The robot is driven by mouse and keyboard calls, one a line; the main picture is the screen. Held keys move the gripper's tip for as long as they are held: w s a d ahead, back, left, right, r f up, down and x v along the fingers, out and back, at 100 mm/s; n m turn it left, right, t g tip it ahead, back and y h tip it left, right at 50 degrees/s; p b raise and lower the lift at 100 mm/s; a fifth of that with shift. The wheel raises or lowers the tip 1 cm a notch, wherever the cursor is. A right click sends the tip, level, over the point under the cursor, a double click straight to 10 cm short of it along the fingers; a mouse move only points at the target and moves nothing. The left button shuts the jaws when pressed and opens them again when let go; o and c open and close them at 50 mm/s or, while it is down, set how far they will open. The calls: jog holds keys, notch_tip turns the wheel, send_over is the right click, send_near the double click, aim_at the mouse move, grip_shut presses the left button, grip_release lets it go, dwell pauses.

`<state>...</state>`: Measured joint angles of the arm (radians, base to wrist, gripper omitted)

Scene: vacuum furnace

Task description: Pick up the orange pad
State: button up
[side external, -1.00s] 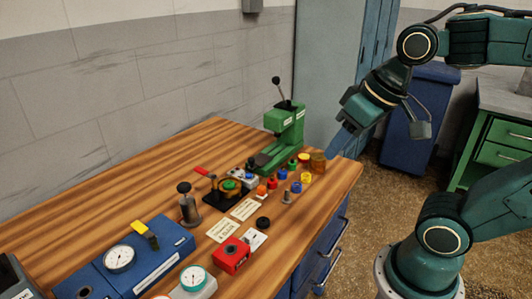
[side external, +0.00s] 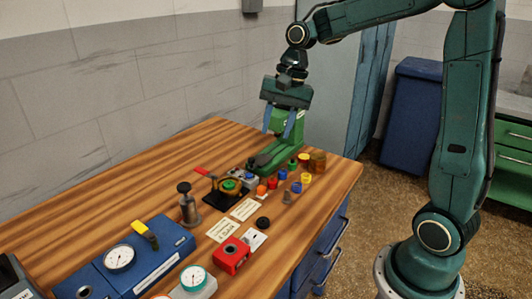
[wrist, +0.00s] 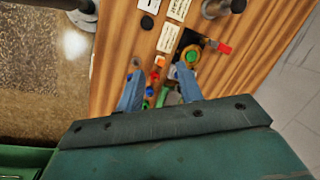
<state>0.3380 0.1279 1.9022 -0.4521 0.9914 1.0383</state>
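The orange pad (side external: 262,190) is a small piece on the wooden table, at the near-left end of a cluster of small coloured pieces. In the wrist view the orange pad (wrist: 160,61) shows between and just beyond my fingertips. My gripper (side external: 279,132) is open and empty, pointing down, well above the table and in front of the green press in the side view. Its two blue fingers are spread wide in the wrist view (wrist: 159,70). The pad is clear of the gripper and uncovered in both views.
Red, blue, yellow and green pieces crowd beside the pad; a yellow piece (side external: 306,178) is at the right. A green press (side external: 285,150) stands behind. A black fixture with a red handle (side external: 203,171) is at the left.

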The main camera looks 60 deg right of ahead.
jog(key=w+d+f+m+g+y, duration=0.1)
jog(key=w+d+f+m+y, duration=0.1)
jog(key=w+d+f+m, duration=0.4)
notch_tip(320, 180, down, 6)
jog(key=w+d, duration=0.1)
jog(key=d, duration=0.2)
jog(key=shift+r+m+g, duration=0.25)
jog(key=shift+m+g, duration=0.05)
jog(key=shift+m, duration=0.1)
jog(key=shift+a, duration=0.1)
send_near(262, 186)
jog(key=shift+s+x, duration=0.2)
jog(key=shift+x, duration=2.35)
jog(key=shift+x, duration=2.6)
